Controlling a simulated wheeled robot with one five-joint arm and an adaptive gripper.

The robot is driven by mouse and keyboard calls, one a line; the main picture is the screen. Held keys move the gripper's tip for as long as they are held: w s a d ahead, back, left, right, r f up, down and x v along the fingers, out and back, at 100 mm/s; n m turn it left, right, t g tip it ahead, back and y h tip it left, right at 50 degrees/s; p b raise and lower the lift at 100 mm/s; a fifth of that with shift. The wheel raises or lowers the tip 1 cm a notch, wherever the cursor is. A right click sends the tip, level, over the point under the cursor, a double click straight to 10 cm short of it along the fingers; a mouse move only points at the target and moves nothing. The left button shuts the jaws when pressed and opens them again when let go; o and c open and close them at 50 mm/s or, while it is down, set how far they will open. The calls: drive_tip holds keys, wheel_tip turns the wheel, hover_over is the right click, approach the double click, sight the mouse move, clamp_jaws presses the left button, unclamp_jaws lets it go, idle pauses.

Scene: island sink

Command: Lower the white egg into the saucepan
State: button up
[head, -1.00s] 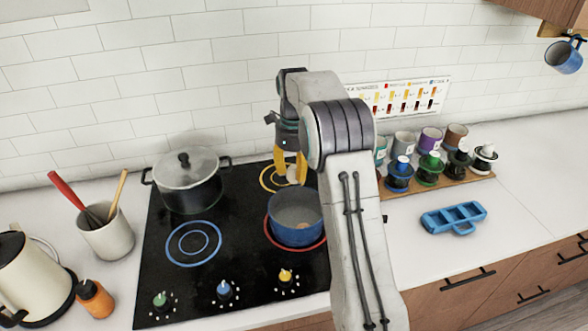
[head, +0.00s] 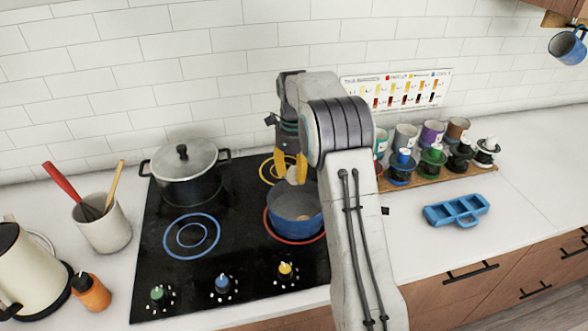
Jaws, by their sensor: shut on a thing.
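A blue saucepan (head: 294,230) stands on the red-ringed burner at the front right of the black cooktop. Its inside is pale, and a small tan thing shows in it. My gripper (head: 292,172) points down over the back part of the saucepan. Its yellow fingers are shut on a white egg (head: 292,175), which shows between them. The egg is close to the pan's back rim; the exact height is hard to tell. My forearm hides the area right of the pan.
A lidded grey pot (head: 186,175) stands on the back left of the cooktop (head: 240,250). A blue tray (head: 456,211) lies on the counter. A utensil crock (head: 105,228) and kettle (head: 28,272) stand at left.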

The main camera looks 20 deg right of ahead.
sight(294, 167)
drive_tip(key=shift+f+b, duration=1.7)
drive_tip(key=shift+f, duration=1.1)
drive_tip(key=shift+f, duration=0.35)
drive_tip(key=o, duration=0.8)
drive_tip(key=shift+c, duration=0.2)
drive_tip(key=shift+r, duration=0.2)
wheel_tip(294, 167, up, 11)
drive_tip(key=shift+r, duration=0.35)
